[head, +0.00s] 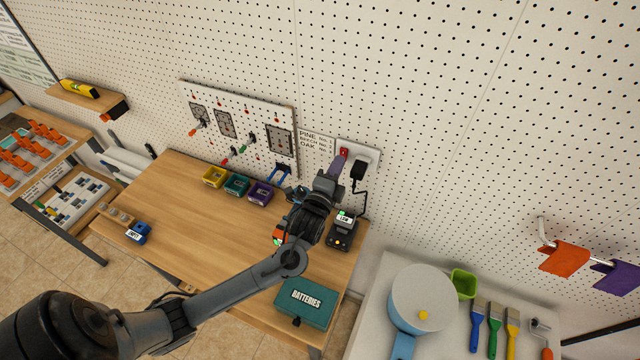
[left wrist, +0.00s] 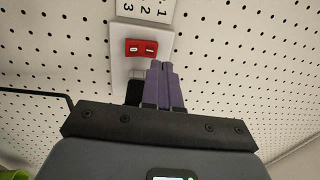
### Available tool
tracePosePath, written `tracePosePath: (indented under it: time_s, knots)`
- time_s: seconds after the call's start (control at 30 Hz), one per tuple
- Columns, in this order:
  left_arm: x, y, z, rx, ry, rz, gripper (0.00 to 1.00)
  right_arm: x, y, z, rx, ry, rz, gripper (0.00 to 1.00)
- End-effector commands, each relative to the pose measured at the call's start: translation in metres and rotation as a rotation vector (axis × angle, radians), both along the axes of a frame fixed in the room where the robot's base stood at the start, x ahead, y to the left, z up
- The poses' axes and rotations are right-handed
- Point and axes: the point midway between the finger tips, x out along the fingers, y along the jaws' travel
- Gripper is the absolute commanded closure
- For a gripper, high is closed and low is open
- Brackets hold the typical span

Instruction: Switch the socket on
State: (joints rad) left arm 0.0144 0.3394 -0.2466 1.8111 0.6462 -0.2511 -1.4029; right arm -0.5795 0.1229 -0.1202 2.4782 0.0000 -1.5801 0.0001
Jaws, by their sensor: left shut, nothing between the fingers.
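The socket is a white plate (head: 372,156) on the pegboard wall, at the back right of the wooden bench. It also shows in the left wrist view (left wrist: 121,73). Its red rocker switch (head: 344,151) shows larger in the left wrist view (left wrist: 141,48), with white marks at both ends. A black plug (head: 358,170) sits in the socket; in the left wrist view it is partly hidden. My left gripper (head: 338,160) is shut and empty. Its purple fingertips (left wrist: 160,66) are close to the switch's right end in the wrist view; I cannot tell whether they touch.
A black charger (head: 342,232) stands on the bench below the plug, joined by a cord. Yellow, teal and purple bins (head: 236,186) line the bench's back. A green batteries box (head: 306,302) sits in front. The bench's middle left (head: 185,215) is clear.

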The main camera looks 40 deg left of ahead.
Motion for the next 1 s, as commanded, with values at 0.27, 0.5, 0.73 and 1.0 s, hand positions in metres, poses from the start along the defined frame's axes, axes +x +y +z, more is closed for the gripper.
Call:
tracePosePath:
  time_s: [0.27, 0.5, 0.73, 1.0]
  knots:
    - [-0.049, -0.022, 0.005, -0.002, -0.001, -0.005, 1.0, -0.001, 0.001, -0.005, 0.004, 0.002, -0.003, 0.23]
    - [-0.082, -0.035, 0.012, -0.002, -0.001, -0.004, 1.0, -0.001, 0.002, -0.011, 0.006, 0.003, -0.005, 0.23]
    - [-0.097, -0.04, 0.015, 0.0, -0.001, -0.003, 1.0, 0.0, 0.001, -0.013, 0.007, 0.001, -0.004, 0.23]
    - [-0.098, -0.04, 0.016, 0.001, -0.001, -0.003, 1.0, 0.0, 0.0, -0.012, 0.001, -0.001, -0.001, 0.23]
